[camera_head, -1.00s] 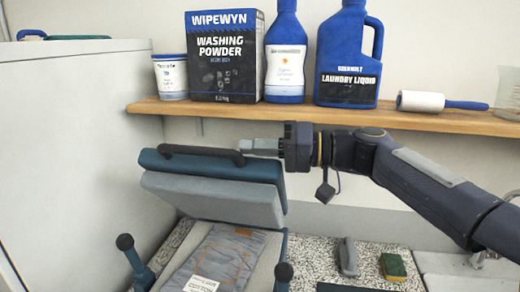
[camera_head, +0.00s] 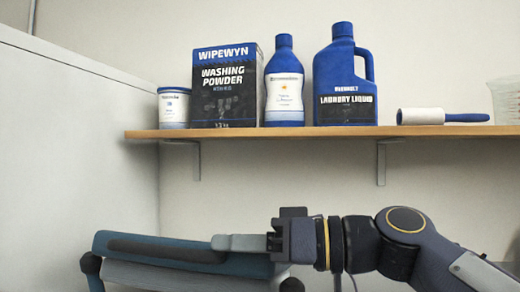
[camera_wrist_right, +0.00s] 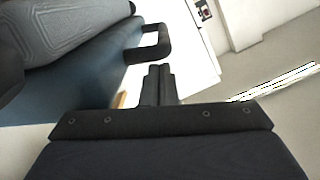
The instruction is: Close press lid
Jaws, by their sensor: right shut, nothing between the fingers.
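The press lid (camera_head: 240,262) is teal with a grey pad beneath, low in the head view, slightly tilted. Its long black handle (camera_head: 150,247) runs along its top. My right gripper (camera_head: 222,242) is shut and empty, its fingertips at the handle's right end; whether they touch it is unclear. In the right wrist view the shut fingers (camera_wrist_right: 158,85) point towards the black handle (camera_wrist_right: 155,45), with teal (camera_wrist_right: 70,80) and grey padded surfaces at left. The press base is below the head view's edge, so the gap under the lid is hidden. My left gripper is out of view.
A wooden shelf (camera_head: 300,132) above the press holds a washing powder box (camera_head: 225,90), a tub (camera_head: 173,108), a blue bottle (camera_head: 284,85), a laundry liquid jug (camera_head: 344,80) and a lint roller (camera_head: 440,116). A white cabinet (camera_head: 80,150) stands at left.

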